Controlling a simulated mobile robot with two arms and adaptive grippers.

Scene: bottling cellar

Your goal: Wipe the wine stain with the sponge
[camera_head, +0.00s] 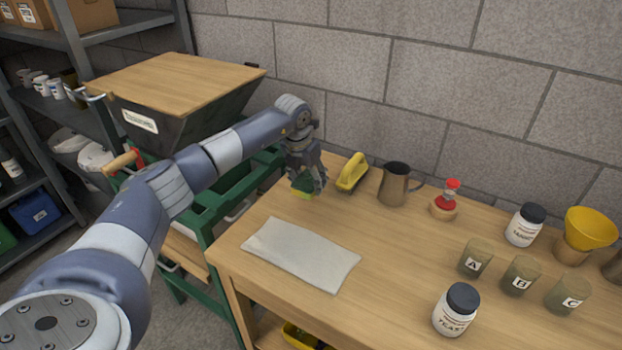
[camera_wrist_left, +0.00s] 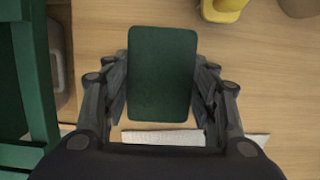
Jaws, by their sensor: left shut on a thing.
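My left gripper (camera_head: 306,184) points down over the back left part of the wooden table. It is shut on the sponge (camera_head: 303,186), which has a green side and a yellowish lower edge. In the left wrist view the sponge (camera_wrist_left: 163,74) shows as a dark green block between the fingers of the left gripper (camera_wrist_left: 160,95). I cannot tell whether the sponge touches the tabletop. No wine stain shows in either view; the arm and gripper hide part of the table. My right gripper is not in view.
A pale cloth (camera_head: 301,254) lies in front of the gripper. A yellow-handled brush (camera_head: 352,172) and a metal jug (camera_head: 395,184) stand close to its right. Jars and labelled cups (camera_head: 475,257) fill the right side. A green-framed machine (camera_head: 235,195) borders the table's left.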

